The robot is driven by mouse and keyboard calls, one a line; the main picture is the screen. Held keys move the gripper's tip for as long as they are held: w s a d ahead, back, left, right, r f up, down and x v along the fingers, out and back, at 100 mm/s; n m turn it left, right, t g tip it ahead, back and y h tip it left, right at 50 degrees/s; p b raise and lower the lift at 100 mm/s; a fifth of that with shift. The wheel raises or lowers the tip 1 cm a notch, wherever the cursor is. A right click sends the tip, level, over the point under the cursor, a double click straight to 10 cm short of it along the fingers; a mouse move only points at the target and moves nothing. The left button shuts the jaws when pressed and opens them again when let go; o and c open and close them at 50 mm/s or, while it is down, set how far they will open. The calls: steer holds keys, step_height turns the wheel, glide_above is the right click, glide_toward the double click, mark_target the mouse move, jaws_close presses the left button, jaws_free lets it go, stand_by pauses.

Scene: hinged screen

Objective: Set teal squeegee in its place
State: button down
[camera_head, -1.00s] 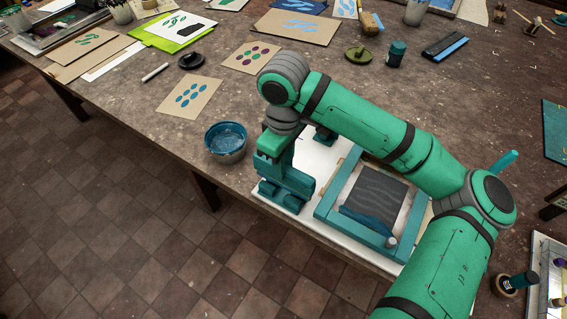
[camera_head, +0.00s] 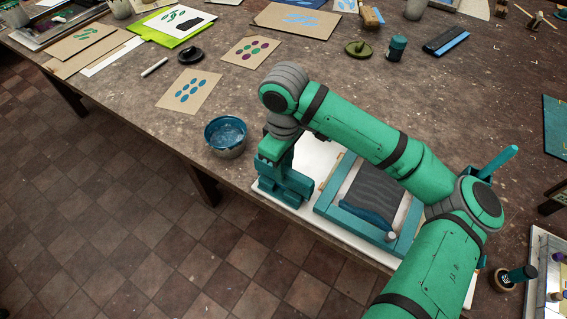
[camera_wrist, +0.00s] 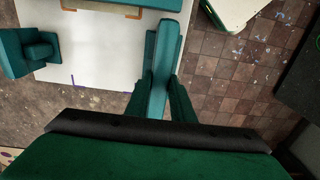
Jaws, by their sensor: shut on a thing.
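My gripper (camera_wrist: 160,104) is shut on a long teal bar that looks like the teal squeegee (camera_wrist: 163,62). In the wrist view the bar lies lengthwise between the fingers, over the edge of the white board (camera_wrist: 105,62). In the head view my gripper (camera_head: 272,157) points down at the board's left end, with teal parts (camera_head: 285,185) under it. There I cannot separate the held bar from a clamp, nor tell whether it touches the board. The teal screen frame (camera_head: 345,219) lies on the board with a dark blue ink strip (camera_head: 367,213). My arm hides its far right part.
A teal clamp (camera_wrist: 28,52) sits at the board's other side. A blue bowl (camera_head: 226,137) stands close to my gripper on the left. A teal upright handle (camera_head: 497,164) shows behind my elbow. A jar (camera_head: 514,277) stands at the right. The table's front edge is near.

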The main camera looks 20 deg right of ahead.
steer(key=shift+f, duration=0.45)
steer(key=c, duration=1.5)
jaws_free()
steer(key=shift+a, duration=0.15)
steer(key=shift+o, duration=0.2)
steer(key=shift+w+r, duration=0.1)
steer(key=shift+d+r, duration=0.2)
steer(key=shift+r, duration=0.1)
step_height(320, 180, up, 10)
steer(key=shift+a, duration=0.1)
